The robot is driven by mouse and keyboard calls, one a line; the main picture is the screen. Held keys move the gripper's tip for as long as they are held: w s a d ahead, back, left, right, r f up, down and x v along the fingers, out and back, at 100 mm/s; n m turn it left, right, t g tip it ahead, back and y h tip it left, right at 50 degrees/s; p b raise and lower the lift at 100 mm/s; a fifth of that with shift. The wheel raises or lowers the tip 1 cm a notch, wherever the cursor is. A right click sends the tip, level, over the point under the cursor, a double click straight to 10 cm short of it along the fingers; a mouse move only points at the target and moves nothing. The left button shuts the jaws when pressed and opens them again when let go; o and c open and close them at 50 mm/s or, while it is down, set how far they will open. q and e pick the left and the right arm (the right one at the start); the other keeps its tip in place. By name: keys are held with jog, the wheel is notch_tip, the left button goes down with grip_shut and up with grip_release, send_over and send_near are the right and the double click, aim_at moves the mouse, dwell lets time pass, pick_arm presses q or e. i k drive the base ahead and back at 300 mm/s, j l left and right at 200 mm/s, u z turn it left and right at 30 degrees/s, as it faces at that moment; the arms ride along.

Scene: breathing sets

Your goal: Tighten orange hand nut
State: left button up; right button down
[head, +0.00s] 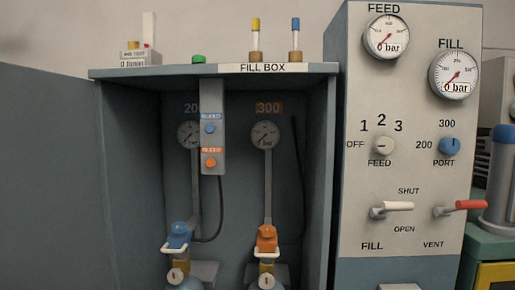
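The orange hand nut (267,238) is in the lower middle of the head view, inside the fill box (118,200). It sits at the foot of the hose that comes down from the gauge (265,134) labelled 300, on top of a cylinder valve (267,281). I cannot tell how tight it is. A blue hand nut (179,236) sits on the other cylinder valve to its left. Neither of my grippers shows in the view.
The box's right wall (318,180) stands beside the 300 side. Right of it is a control panel (360,110) with gauges, knobs and levers.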

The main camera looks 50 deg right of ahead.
aim_at(266, 231)
jog(key=z, duration=1.5)
